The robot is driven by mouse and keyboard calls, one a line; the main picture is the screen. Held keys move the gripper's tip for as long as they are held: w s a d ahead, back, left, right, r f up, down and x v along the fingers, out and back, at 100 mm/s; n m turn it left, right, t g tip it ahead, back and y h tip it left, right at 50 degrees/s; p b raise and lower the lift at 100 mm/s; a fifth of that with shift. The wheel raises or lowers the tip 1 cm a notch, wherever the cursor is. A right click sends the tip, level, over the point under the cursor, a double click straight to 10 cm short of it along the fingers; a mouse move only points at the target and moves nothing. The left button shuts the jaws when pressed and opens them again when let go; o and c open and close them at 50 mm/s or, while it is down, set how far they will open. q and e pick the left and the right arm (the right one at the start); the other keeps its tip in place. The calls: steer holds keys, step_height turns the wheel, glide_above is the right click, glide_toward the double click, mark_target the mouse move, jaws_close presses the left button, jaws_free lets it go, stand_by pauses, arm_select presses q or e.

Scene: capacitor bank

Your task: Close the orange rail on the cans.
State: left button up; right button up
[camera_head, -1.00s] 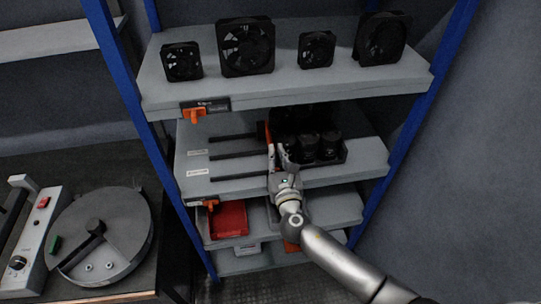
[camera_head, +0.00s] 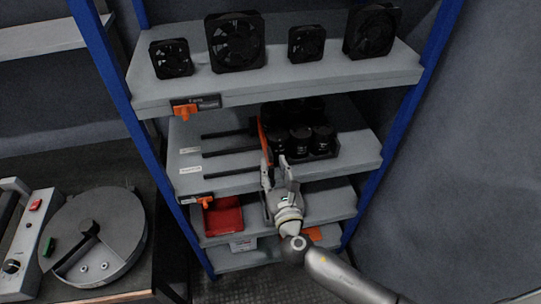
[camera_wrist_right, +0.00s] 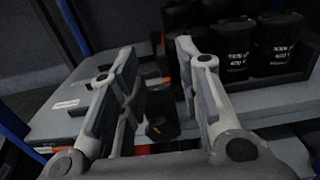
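The black cans (camera_head: 300,140) stand in a dark tray on the middle shelf, and they also show at the upper right of the right wrist view (camera_wrist_right: 277,42). The orange rail (camera_head: 264,141) is a narrow upright strip along the left side of the cans, running front to back; whether it touches them I cannot tell. My right gripper (camera_head: 274,162) is at the shelf's front edge, just in front of the rail's near end. My left gripper is not in view.
Dark parallel strips (camera_head: 229,152) lie on the middle shelf left of the rail. Several black fans (camera_head: 236,42) stand on the shelf above. A red bin (camera_head: 223,216) is on the shelf below. Blue posts (camera_head: 408,125) bound the rack. A round-plated machine (camera_head: 93,240) stands at left.

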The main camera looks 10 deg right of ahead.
steer(key=s, duration=0.5)
steer(key=shift+s, duration=0.15)
steer(key=s+d+f+m+g, duration=0.3)
steer(key=f+m, duration=0.1)
steer(key=f, duration=0.6)
steer(key=s+d+f+m+g+h, duration=0.1)
steer(key=s+d+f+m+g, duration=0.3)
steer(key=f, duration=0.7)
steer(key=s+d+f+m+g, duration=0.15)
steer(key=f+m, duration=0.35)
steer(key=f, duration=0.5)
steer(key=s+d+f+m+g, duration=0.1)
steer(key=s+f+m+g, duration=0.1)
steer(key=s+f+m, duration=0.4)
steer(key=s+d+f+m+g, duration=0.1)
steer(key=s+f+m+g, duration=0.2)
steer(key=s, duration=1.3)
steer(key=s+d+f+m+g+y, duration=0.1)
steer(key=s+f+m+g, duration=0.2)
steer(key=s+f+m, duration=0.7)
steer(key=shift+s+m, duration=0.45)
steer(key=shift+m, duration=0.35)
